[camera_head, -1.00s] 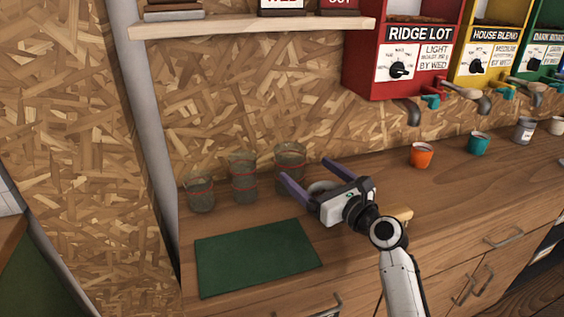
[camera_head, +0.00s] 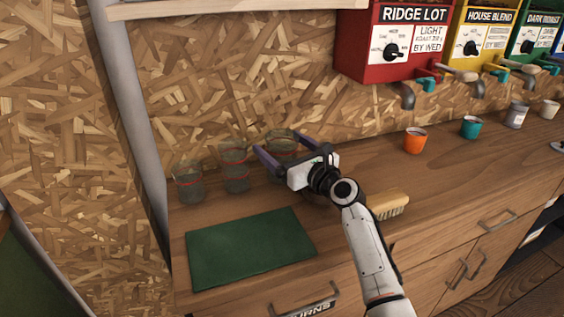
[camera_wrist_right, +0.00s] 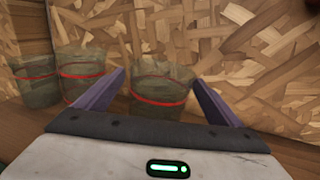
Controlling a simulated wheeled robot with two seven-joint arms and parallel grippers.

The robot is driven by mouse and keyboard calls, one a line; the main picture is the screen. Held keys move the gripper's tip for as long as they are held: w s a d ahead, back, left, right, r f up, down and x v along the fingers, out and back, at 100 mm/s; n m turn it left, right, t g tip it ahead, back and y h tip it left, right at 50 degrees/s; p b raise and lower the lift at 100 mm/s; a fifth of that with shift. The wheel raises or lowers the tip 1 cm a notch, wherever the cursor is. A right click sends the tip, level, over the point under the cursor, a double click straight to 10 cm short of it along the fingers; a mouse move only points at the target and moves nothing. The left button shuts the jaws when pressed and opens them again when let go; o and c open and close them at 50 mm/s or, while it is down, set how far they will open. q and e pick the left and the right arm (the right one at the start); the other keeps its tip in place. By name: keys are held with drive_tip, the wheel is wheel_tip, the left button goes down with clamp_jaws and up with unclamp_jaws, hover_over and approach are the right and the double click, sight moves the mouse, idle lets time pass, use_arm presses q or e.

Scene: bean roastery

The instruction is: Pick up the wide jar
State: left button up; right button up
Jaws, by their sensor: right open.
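Three clear, greyish glass jars with red bands stand in a row at the back left of the wooden counter. The rightmost is the wide jar (camera_head: 283,146), partly hidden behind my right gripper (camera_head: 278,142). In the right wrist view the wide jar (camera_wrist_right: 160,95) stands upright between the two purple fingers of the open gripper (camera_wrist_right: 159,77). I cannot tell whether the fingers touch it. The tall, narrow jar (camera_head: 235,170) is in the middle and the short jar (camera_head: 190,183) is at the left. My left gripper is not in view.
A green mat (camera_head: 250,248) lies in front of the jars. A brush (camera_head: 388,205) lies right of my right arm. An orange cup (camera_head: 415,140), a teal cup (camera_head: 470,127) and other cups stand farther right, below the dispensers (camera_head: 392,45). A chipboard wall is close behind the jars.

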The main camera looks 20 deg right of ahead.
drive_tip(key=shift+c, duration=0.4)
drive_tip(key=c, duration=1.1)
drive_tip(key=shift+c, duration=0.3)
drive_tip(key=shift+r, duration=0.1)
